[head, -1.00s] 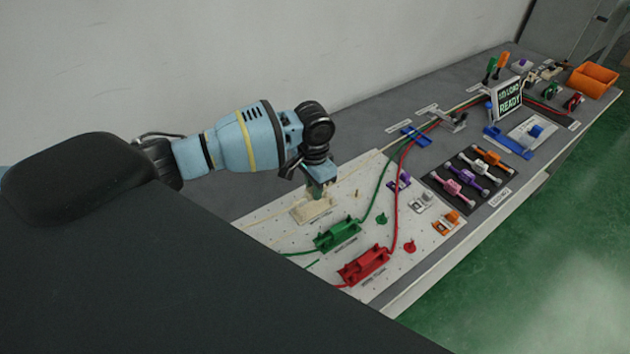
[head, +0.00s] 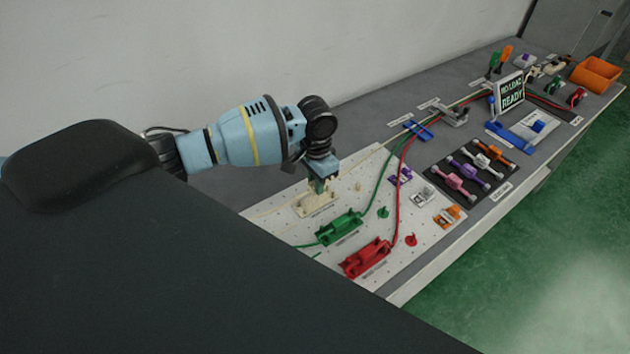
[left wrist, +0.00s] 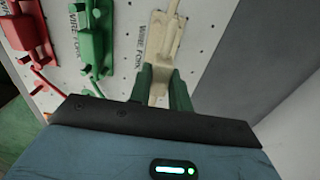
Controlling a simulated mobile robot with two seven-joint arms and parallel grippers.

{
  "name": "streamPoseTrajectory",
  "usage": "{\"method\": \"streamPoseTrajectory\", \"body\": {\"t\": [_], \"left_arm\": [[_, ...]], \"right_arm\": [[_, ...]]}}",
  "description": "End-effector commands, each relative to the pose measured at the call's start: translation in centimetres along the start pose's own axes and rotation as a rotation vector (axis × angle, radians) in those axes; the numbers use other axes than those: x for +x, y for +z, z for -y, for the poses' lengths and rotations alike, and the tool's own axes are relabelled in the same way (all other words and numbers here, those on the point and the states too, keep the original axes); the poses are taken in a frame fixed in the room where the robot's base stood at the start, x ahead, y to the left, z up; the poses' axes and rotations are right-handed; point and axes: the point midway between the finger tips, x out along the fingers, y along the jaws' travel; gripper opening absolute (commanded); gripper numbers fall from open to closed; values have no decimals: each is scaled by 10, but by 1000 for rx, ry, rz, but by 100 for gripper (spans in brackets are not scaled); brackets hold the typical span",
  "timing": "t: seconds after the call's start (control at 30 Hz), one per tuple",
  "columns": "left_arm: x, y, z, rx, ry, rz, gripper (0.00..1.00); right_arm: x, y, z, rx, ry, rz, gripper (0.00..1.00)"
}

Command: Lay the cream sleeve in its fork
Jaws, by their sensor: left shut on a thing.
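The cream fork (head: 316,205) is fixed on the white perforated board (head: 375,240), nearest the wall. In the left wrist view the fork (left wrist: 163,36) stands straight ahead, beside a "WIRE FORK" label. My left gripper (head: 319,188) points down at the cream fork. Its green fingers (left wrist: 163,84) are shut on the cream sleeve at the fork's near end. The sleeve is mostly hidden between the fingers and blends with the fork, so I cannot tell whether it is seated. My right gripper is in neither view.
A green fork (head: 339,228) and a red fork (head: 366,258) with wires stand beside the cream one. Small pegs stand near them. A black tray (head: 438,184) with coloured levers, a "NO LOAD READY" screen (head: 510,92) and an orange bin (head: 594,75) are farther right.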

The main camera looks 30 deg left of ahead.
Motion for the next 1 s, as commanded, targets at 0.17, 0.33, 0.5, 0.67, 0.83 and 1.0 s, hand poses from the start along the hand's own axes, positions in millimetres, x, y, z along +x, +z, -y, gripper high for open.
{"method": "streamPoseTrajectory", "body": {"t": [0.17,0.33,0.5,0.67,0.83,1.0], "left_arm": [[0,0,0,0,0,-1,0],[0,0,0,0,0,0,0],[2,0,0,-1,1,1,0],[6,0,0,-1,1,1,0],[10,1,0,-2,2,1,0],[14,1,0,-2,1,1,0]], "right_arm": [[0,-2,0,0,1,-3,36],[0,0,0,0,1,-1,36],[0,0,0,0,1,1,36],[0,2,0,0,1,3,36],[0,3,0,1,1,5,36],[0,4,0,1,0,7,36]]}}
